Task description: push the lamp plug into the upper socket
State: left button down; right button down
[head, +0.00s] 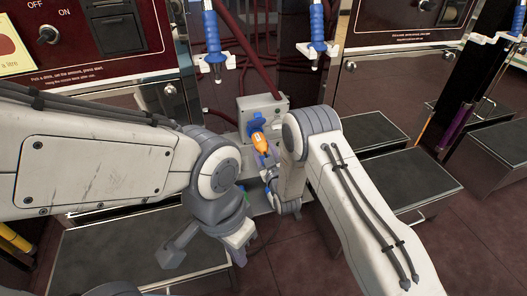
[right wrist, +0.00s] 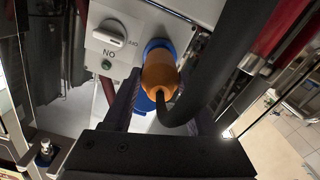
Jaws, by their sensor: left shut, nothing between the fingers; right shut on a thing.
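The orange lamp plug (head: 260,142) is in front of a blue socket (head: 256,121) on the grey socket box (head: 277,104). My right gripper (head: 267,160) is shut on the plug; in the right wrist view the plug (right wrist: 160,72) sits between its fingers, with a black cable (right wrist: 186,108) curving away. Blue socket parts (right wrist: 157,46) show behind the plug there. The plug hides the socket opening, so I cannot tell how deep it sits. My left gripper (head: 240,258) is shut and empty, low and apart from the box.
The right wrist view, turned upside down, shows a switch (right wrist: 112,37) and a green button (right wrist: 107,65) on the box. Two blue-handled nozzles (head: 213,40) (head: 317,32) hang above. Dark red hoses run behind. Dark step platforms (head: 413,180) stand on both sides.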

jog(key=shift+w+a, duration=0.2)
jog(key=shift+w, duration=0.4)
jog(key=shift+c, duration=0.6)
grip_release()
jog(key=shift+s, duration=0.1)
